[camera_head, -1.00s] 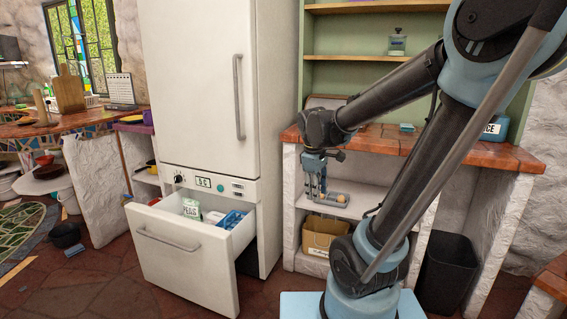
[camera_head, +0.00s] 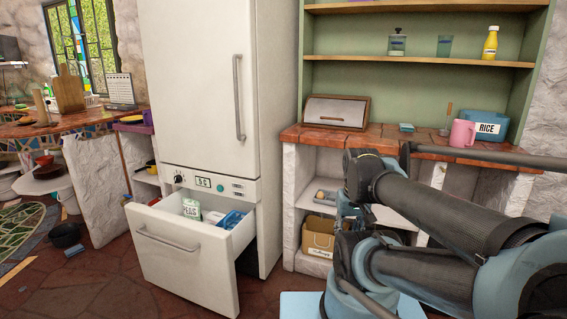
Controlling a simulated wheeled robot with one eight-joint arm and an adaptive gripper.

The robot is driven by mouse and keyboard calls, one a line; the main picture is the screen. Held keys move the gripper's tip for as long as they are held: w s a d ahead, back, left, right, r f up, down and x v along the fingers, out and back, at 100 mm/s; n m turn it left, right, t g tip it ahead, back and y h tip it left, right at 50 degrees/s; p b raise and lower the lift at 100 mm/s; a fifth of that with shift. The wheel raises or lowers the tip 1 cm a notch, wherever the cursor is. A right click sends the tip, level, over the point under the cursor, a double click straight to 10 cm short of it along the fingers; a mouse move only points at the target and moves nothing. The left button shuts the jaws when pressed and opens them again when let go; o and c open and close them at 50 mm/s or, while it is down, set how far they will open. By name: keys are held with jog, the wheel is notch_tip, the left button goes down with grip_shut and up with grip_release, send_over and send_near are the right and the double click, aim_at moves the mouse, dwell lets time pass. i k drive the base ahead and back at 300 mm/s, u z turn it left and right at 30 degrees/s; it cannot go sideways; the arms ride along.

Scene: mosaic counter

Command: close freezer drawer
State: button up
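The white freezer drawer (camera_head: 185,258) at the bottom of the tall fridge-freezer (camera_head: 198,85) is pulled well out. A bar handle (camera_head: 168,239) runs across its front. Inside the drawer lie a bag marked as peas (camera_head: 191,209) and blue-and-white packs (camera_head: 231,219). My gripper (camera_head: 346,208) hangs below my wrist, to the right of the drawer and apart from it. It is mostly hidden behind my arm links, so its fingers cannot be made out.
A counter (camera_head: 410,145) with a pink mug (camera_head: 462,133) and a rice box (camera_head: 485,126) is on the right. A paper bag (camera_head: 318,236) stands beneath it. A dark bucket (camera_head: 66,235) is at the far left. The floor before the drawer is clear.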

aim_at(193, 260)
jog(key=u, duration=1.45)
